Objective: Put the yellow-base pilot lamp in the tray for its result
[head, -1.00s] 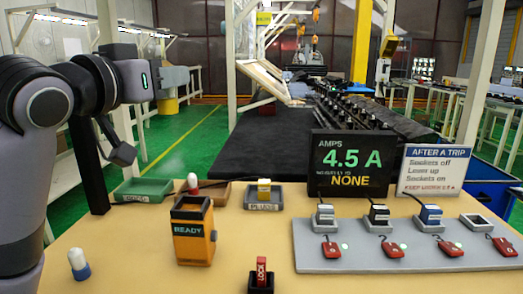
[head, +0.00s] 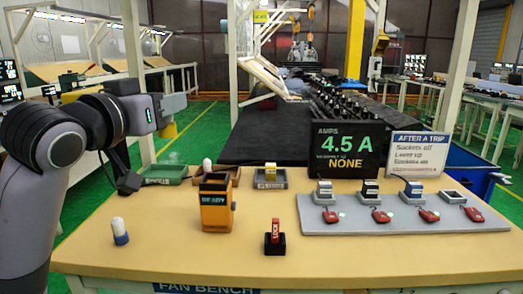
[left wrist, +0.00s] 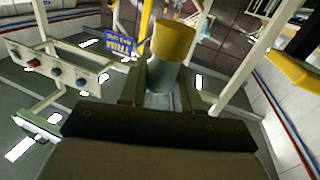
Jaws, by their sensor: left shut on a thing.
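The yellow-base pilot lamp (left wrist: 174,42) shows in the left wrist view with its yellow end up and a grey-blue body below. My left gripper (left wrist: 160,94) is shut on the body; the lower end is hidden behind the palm. In the head view my left arm reaches in from the left, beyond the bench's left side; the lamp is hard to make out there. At the back of the bench are a green tray (head: 163,182), a brown tray (head: 233,172) and a grey tray (head: 270,186); their labels are not readable. My right gripper is not in view.
An orange tester (head: 215,215) reads READY. A lamp with a blue base (head: 120,231), a red LOCK piece (head: 275,231) and a socket board (head: 400,222) stand on the bench (head: 180,255). The display (head: 345,150) reads 4.5 A, NONE. The front strip is clear.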

